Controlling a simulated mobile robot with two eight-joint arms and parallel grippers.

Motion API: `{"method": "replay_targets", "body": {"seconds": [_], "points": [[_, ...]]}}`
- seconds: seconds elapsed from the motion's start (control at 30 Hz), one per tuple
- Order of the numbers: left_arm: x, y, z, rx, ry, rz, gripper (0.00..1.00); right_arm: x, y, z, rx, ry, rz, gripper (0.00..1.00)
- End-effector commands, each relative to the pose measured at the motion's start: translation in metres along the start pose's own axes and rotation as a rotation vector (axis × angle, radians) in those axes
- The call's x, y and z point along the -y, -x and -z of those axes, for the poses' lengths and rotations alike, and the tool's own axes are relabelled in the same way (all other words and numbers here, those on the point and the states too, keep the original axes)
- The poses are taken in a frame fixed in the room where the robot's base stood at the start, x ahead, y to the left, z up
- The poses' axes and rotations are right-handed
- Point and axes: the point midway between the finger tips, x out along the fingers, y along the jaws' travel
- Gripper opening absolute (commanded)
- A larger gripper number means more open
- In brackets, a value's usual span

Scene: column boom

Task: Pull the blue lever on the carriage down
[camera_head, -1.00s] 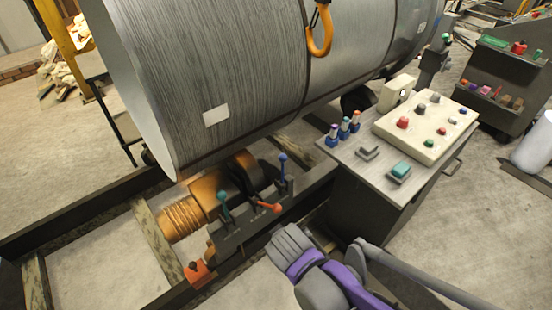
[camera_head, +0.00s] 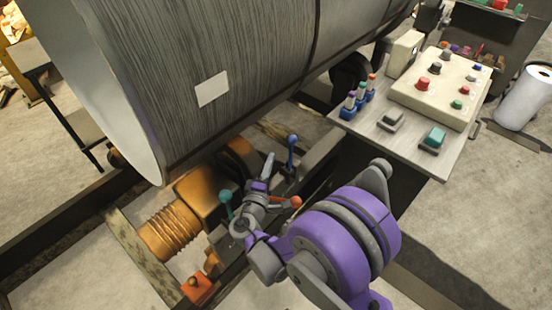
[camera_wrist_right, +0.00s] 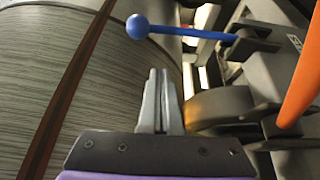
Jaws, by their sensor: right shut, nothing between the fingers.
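The blue lever (camera_head: 291,140) stands upright on the dark carriage beside the big drum, with a round ball on top. In the right wrist view its blue ball and stem (camera_wrist_right: 180,30) lie across the upper middle, ahead of the fingertips. My right gripper (camera_head: 269,158) is shut and empty, just left of the lever in the head view. In the right wrist view its closed fingertips (camera_wrist_right: 159,74) are below the ball, apart from it. My arm hides part of the carriage. My left gripper is not in view.
A teal-knobbed lever (camera_head: 225,198) and an orange-red lever (camera_head: 296,202) are close around my right wrist. The large grey drum (camera_head: 210,60) rises behind. An orange motor (camera_head: 170,230) sits left. A control desk (camera_head: 460,150) with buttons stands at right.

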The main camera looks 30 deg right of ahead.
Motion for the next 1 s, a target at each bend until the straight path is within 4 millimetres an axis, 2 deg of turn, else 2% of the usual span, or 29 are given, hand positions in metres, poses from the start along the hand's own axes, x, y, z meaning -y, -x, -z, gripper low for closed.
{"method": "replay_targets", "body": {"seconds": [0.4,0.63,1.0], "points": [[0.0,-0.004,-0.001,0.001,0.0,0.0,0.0,0.0,-0.088,-0.002,0.005,0.001,0.001,0.0],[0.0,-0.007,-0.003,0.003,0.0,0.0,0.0,0.0,-0.065,-0.026,0.001,-0.001,0.002,0.0],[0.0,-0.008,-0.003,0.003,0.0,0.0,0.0,0.0,-0.06,-0.032,0.001,-0.001,0.002,0.0]]}}
